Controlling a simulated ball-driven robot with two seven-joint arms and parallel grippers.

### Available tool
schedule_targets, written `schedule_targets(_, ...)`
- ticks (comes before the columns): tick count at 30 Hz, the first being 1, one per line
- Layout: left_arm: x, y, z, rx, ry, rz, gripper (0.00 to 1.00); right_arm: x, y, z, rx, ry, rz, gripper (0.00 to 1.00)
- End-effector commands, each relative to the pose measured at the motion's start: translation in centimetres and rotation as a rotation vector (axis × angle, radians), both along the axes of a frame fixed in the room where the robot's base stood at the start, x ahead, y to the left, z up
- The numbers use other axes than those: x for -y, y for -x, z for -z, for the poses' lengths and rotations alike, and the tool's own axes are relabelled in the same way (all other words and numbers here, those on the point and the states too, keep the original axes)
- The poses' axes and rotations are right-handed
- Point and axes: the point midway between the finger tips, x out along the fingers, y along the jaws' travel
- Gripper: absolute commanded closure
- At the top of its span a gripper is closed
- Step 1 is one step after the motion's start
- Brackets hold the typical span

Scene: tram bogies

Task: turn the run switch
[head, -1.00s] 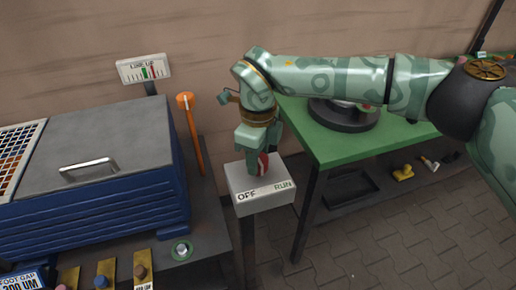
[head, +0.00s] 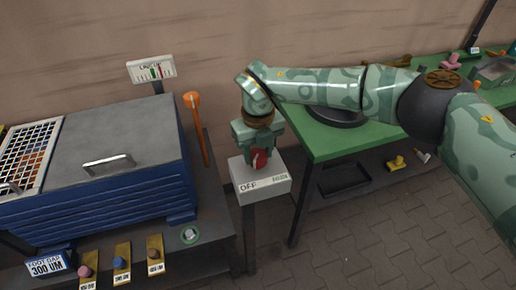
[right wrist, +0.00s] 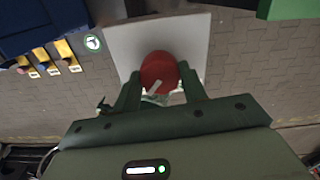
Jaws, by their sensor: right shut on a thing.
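The run switch is a red knob (head: 259,160) on top of a white box (head: 262,186) on a post. The box front reads OFF at left and RUN at right. My right gripper (head: 257,155) points down over the box, its fingers shut on the red knob. In the right wrist view the knob (right wrist: 159,72) sits between the two fingertips (right wrist: 160,84), with a pale pointer mark on it. The top of the box (right wrist: 190,45) shows around it. My left gripper is not in view.
A blue machine (head: 110,175) with a grey lid stands at left, with a gauge (head: 151,69) and an orange-topped lever (head: 192,100) beside it. A green table (head: 340,140) is close at right. Several brass plates with knobs (head: 122,262) lie at lower left.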

Motion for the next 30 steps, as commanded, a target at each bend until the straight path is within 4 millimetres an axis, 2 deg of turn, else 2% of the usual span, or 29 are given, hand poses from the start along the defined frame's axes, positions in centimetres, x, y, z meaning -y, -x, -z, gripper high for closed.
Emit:
schedule_targets(17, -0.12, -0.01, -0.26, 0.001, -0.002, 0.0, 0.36, 0.01, -0.16, -0.15, 0.005, -0.001, 0.034, 0.81)
schedule_targets(18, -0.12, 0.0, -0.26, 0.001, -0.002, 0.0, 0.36, 0.01, -0.16, -0.15, 0.005, -0.001, 0.034, 0.5)
schedule_targets(20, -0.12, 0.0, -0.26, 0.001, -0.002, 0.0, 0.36, 0.01, -0.13, -0.14, 0.004, -0.001, 0.034, 0.36)
schedule_targets(30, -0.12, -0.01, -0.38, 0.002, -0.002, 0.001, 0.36, -0.01, -0.07, -0.52, 0.003, 0.0, 0.031, 0.36)
